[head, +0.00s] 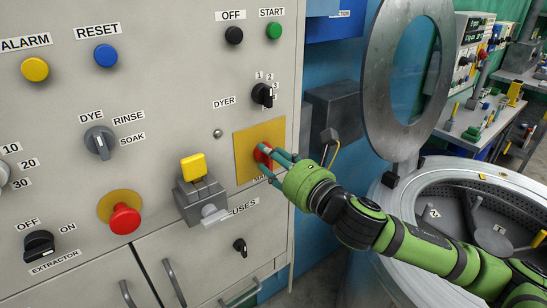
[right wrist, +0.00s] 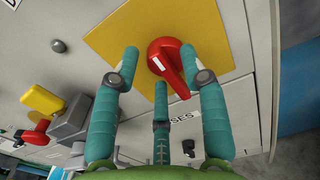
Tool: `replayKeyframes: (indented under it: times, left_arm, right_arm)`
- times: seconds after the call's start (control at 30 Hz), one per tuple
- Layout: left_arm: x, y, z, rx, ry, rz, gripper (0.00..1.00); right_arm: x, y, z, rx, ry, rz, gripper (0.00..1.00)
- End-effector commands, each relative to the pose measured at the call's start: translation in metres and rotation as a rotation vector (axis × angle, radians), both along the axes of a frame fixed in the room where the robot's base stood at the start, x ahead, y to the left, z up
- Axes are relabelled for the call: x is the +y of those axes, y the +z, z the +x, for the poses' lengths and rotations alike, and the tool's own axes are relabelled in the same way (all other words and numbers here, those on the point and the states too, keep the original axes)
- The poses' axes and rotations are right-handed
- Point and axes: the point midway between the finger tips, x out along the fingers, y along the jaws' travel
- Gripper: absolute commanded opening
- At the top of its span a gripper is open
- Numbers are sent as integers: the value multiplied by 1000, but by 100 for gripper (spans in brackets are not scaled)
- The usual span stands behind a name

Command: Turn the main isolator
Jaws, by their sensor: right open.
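The main isolator is a red rotary handle (head: 261,153) with a white mark, on a yellow plate (head: 244,167) near the panel's right edge. In the head view my right gripper (head: 272,166) partly hides it. In the right wrist view the red handle (right wrist: 173,66) sits between the spread teal fingers of my right gripper (right wrist: 159,60), its lever slanting down and right. The gripper is open, with fingers at both sides and one below. I cannot tell whether any finger touches the handle. My left gripper is not in view.
A grey box with a yellow block (head: 193,166) and a red mushroom button (head: 124,218) stick out left of the plate. A black DYER selector (head: 262,95) is above. A grey drum (head: 480,215) with its round door (head: 402,80) open stands at right.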

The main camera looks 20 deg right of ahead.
Motion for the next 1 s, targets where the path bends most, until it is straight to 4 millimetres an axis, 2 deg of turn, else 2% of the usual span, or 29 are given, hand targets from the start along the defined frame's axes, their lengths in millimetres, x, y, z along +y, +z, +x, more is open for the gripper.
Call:
replayKeyframes:
  times: [0.03, 0.07, 0.13, 0.17, 0.67, 1.0]
  left_arm:
    - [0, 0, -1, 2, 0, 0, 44]
    - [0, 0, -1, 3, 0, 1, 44]
    - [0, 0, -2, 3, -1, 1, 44]
    - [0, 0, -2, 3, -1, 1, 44]
    - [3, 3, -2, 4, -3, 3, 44]
    - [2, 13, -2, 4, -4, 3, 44]
  right_arm:
    - [0, 0, 0, 0, 0, 0, 44]
    - [0, 0, 0, 0, 0, 0, 36]
    - [0, 0, 0, 0, 0, 0, 8]
    - [0, 0, 0, 0, 0, 0, 0]
    - [0, 1, 0, 21, 0, 55, 0]
    - [-2, 2, 0, 108, 0, 293, 0]
